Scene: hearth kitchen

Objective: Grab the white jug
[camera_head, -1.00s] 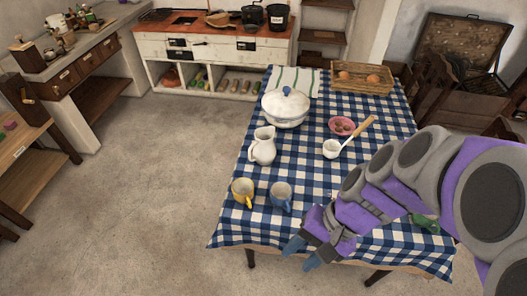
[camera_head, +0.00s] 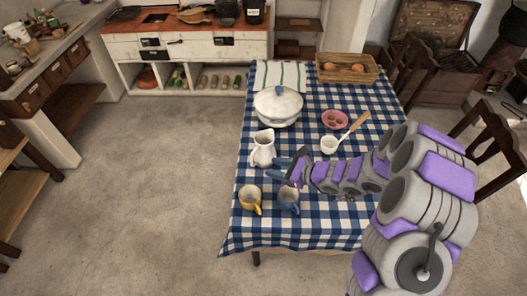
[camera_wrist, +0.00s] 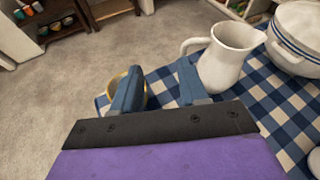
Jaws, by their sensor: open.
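The white jug (camera_head: 263,149) stands upright near the left edge of the checked table. In the wrist view the jug (camera_wrist: 229,58) is just beyond and right of my fingers, its handle pointing left. My gripper (camera_head: 283,168) is open and empty, just right of the jug in the head view. In the wrist view my gripper (camera_wrist: 158,88) shows two blue fingers spread apart. The jug is not between them. Whether the right finger touches the jug cannot be told.
A yellow mug (camera_head: 249,198) and a blue mug (camera_head: 289,197) stand at the table's near left. A white tureen (camera_head: 278,106) is behind the jug. The floor at left is clear.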

